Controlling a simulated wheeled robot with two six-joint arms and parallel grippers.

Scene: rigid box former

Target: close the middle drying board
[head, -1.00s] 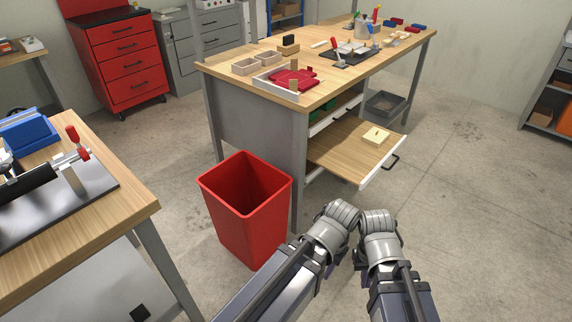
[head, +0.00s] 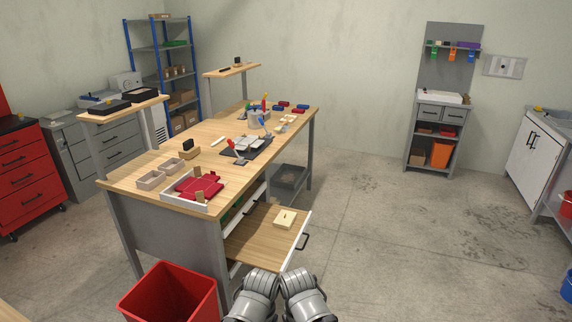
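The drying board (head: 262,233) is a wooden pull-out board under the workbench (head: 208,144). It is pulled out toward the right, with a white front edge and a dark handle (head: 303,241). A small pale wooden block (head: 285,218) lies on it. A white-fronted drawer or board shows just above it, further in under the bench top. My two arms come in at the bottom of the head view, just in front of the board. Only their grey wrist links show; both grippers are out of view.
A red bin (head: 170,295) stands at the bench's near end, left of my arms. A grey crate (head: 290,178) sits under the far end of the bench. The floor right of the board is clear. A sink cabinet (head: 530,150) stands at the right.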

